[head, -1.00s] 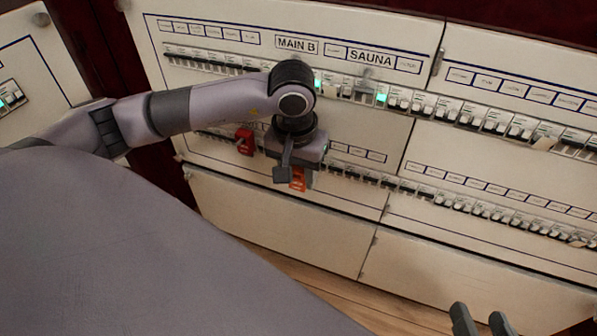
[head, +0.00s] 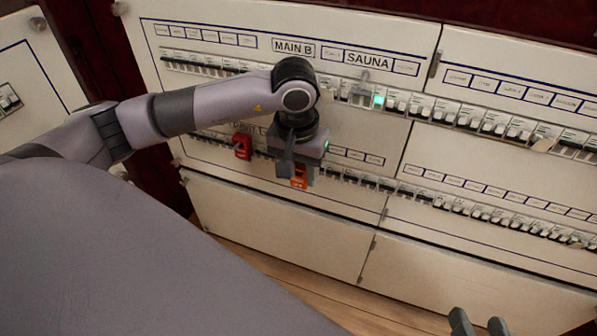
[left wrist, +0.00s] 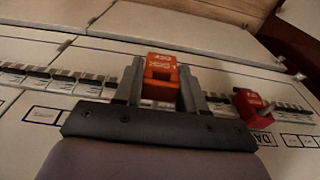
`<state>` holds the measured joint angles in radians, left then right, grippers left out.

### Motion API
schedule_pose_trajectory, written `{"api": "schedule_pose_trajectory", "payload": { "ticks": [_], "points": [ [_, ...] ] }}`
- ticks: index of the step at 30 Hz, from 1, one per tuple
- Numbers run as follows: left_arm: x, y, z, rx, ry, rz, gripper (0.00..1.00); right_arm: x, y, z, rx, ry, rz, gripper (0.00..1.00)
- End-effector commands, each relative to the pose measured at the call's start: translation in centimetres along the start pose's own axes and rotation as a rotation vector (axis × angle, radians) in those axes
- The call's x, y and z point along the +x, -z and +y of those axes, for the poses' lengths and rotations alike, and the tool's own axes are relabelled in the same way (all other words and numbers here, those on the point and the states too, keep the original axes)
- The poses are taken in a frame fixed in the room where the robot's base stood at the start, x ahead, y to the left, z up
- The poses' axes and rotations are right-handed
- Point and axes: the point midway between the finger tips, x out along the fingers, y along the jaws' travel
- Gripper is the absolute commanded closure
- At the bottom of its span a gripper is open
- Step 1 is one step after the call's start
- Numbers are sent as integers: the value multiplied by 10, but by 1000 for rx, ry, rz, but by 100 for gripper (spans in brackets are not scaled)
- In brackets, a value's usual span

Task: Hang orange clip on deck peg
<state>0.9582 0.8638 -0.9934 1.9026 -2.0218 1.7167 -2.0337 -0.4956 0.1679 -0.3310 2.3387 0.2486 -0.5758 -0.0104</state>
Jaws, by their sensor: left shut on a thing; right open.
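My left gripper (head: 300,170) is shut on the orange clip (head: 299,182), in front of the lower breaker row. In the left wrist view the orange clip (left wrist: 161,77) sits between the two fingers (left wrist: 164,92), its printed face showing. I cannot make out a deck peg in either view; the gripper and arm cover part of the panel. My right gripper (head: 480,322) is open and empty at the bottom right, only its fingertips in view.
A red lockout clip (head: 242,146) is on the lower row, left of my left gripper; it also shows in the left wrist view (left wrist: 253,108). Breaker rows (head: 470,118) run across the white panel. A green lamp (head: 379,102) glows below SAUNA. Blank lower panels (head: 270,220) are clear.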

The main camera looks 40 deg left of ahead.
Motion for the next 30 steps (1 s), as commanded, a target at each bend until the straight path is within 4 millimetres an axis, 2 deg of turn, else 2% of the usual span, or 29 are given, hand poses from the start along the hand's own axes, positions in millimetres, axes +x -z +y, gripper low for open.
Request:
{"api": "schedule_pose_trajectory", "payload": {
  "ticks": [30],
  "points": [
    [-1,28,-2,-10,-2,8,94,2,-6,2,0,0,0,40]
  ]
}}
